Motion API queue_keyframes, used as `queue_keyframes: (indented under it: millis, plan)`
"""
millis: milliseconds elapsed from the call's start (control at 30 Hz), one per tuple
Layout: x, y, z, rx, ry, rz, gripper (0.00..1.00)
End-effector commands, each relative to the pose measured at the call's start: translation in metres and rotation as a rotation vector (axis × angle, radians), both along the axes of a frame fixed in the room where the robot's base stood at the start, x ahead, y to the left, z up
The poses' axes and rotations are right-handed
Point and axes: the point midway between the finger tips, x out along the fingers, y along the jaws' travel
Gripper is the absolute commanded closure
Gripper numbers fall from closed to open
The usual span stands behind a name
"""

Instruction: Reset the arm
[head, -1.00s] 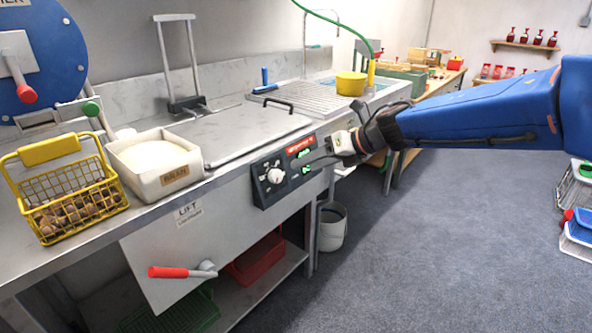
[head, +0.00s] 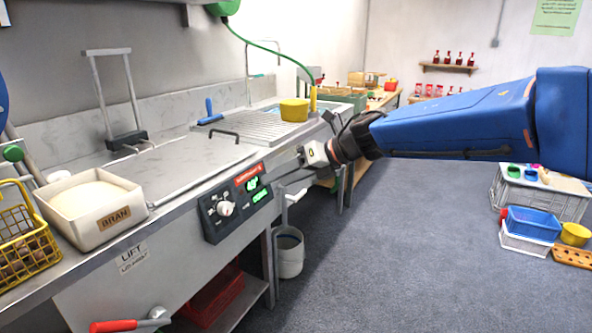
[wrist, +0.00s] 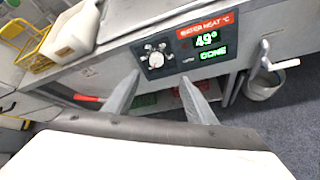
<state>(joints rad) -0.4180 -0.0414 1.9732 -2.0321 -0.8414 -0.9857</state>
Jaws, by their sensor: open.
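My gripper (head: 292,182) reaches in from the right on the blue arm. Its fingers point toward the control panel (head: 235,204) on the front of the metal counter. In the wrist view my gripper (wrist: 160,88) shows two grey fingers spread apart with nothing between them. The panel (wrist: 180,47) lies beyond the fingertips, with a white knob and green displays reading 49° and DONE. I cannot tell from the head view how close the fingertips are to the panel.
A bran box (head: 93,212) and a yellow basket (head: 28,243) of chestnuts stand on the counter at left. A red-handled lever (head: 120,325) sticks out below. A bucket (head: 289,254) stands under the counter. Carpet at right is open up to a crate (head: 545,193).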

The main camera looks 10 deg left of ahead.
Motion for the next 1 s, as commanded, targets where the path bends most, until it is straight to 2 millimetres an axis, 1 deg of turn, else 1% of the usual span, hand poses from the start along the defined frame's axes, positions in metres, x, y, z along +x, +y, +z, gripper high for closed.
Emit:
queue_keyframes:
  millis: [33,67,133,167,200,267,300,367,400,467,500,567,600,667,700,767,800,867,900,967,1000]
  plan:
    - [0.005,-0.007,0.011,0.036,0.005,-0.063,0.49]
    - [0.010,-0.013,0.017,0.064,0.013,-0.113,0.49]
    - [0.022,-0.030,0.036,0.147,0.039,-0.257,0.49]
    - [0.028,-0.041,0.045,0.189,0.053,-0.329,0.49]
    - [0.036,-0.057,0.056,0.249,0.076,-0.429,0.49]
    - [0.046,-0.084,0.070,0.340,0.117,-0.579,0.49]
    - [0.051,-0.104,0.078,0.400,0.147,-0.678,0.49]
    - [0.056,-0.136,0.087,0.494,0.195,-0.826,0.49]
    - [0.057,-0.159,0.091,0.555,0.231,-0.924,0.49]
    - [0.056,-0.194,0.093,0.648,0.287,-1.067,0.49]
    - [0.053,-0.217,0.093,0.711,0.328,-1.160,0.49]
    - [0.045,-0.253,0.088,0.804,0.392,-1.302,0.49]
    - [0.037,-0.276,0.083,0.865,0.438,-1.394,0.49]
    - [0.024,-0.309,0.072,0.956,0.510,-1.528,0.49]
    - [0.012,-0.329,0.064,1.016,0.560,-1.613,0.49]
    - [-0.007,-0.356,0.048,1.102,0.638,-1.741,0.49]
    - [-0.022,-0.372,0.036,1.157,0.693,-1.823,0.49]
    - [-0.045,-0.393,0.018,1.237,0.777,-1.942,0.49]
    - [-0.063,-0.405,0.004,1.287,0.837,-2.020,0.49]
    - [-0.090,-0.419,-0.018,1.360,0.929,-2.133,0.49]
    - [-0.108,-0.426,-0.031,1.407,0.994,-2.205,0.49]
